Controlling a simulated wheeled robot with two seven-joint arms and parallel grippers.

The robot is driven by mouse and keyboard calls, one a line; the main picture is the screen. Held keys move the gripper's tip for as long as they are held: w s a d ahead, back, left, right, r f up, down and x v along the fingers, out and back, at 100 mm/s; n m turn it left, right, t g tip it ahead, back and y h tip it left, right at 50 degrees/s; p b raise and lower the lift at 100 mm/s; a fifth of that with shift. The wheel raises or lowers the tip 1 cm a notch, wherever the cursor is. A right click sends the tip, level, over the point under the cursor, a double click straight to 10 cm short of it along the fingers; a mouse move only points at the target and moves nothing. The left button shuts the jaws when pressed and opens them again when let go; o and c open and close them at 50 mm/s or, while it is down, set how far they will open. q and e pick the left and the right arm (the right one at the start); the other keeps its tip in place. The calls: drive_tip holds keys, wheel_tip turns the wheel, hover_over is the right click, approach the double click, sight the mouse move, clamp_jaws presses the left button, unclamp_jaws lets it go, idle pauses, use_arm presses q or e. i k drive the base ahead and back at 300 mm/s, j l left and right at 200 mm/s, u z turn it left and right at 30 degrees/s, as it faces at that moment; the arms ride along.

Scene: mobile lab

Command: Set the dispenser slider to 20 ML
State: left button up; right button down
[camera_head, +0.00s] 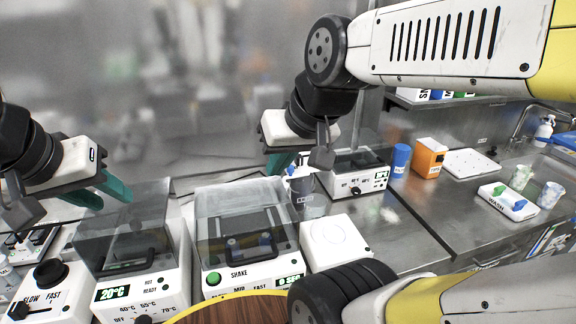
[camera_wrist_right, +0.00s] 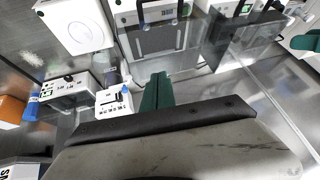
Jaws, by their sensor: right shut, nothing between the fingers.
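The dispenser is a small white box (camera_wrist_right: 116,102) with dark slider marks on its face, seen in the right wrist view just left of my right fingertips. The slider's setting is too small to read. In the head view the dispenser is largely hidden behind my right gripper (camera_head: 277,166). My right gripper has teal fingers, is shut and empty, and also shows in the right wrist view (camera_wrist_right: 156,90). I cannot tell whether it touches the dispenser. My left gripper (camera_head: 103,192) is open and empty above the machines at the left.
A shaker with a clear lid (camera_head: 240,215) and a heater with a lid (camera_head: 125,235) stand in front. A white device (camera_head: 335,241) sits to their right.

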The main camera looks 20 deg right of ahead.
sight(299, 160)
drive_tip(key=k+z, duration=0.35)
drive_tip(key=k+l+z, duration=0.1)
drive_tip(key=k+z, duration=0.25)
drive_tip(key=i, duration=0.1)
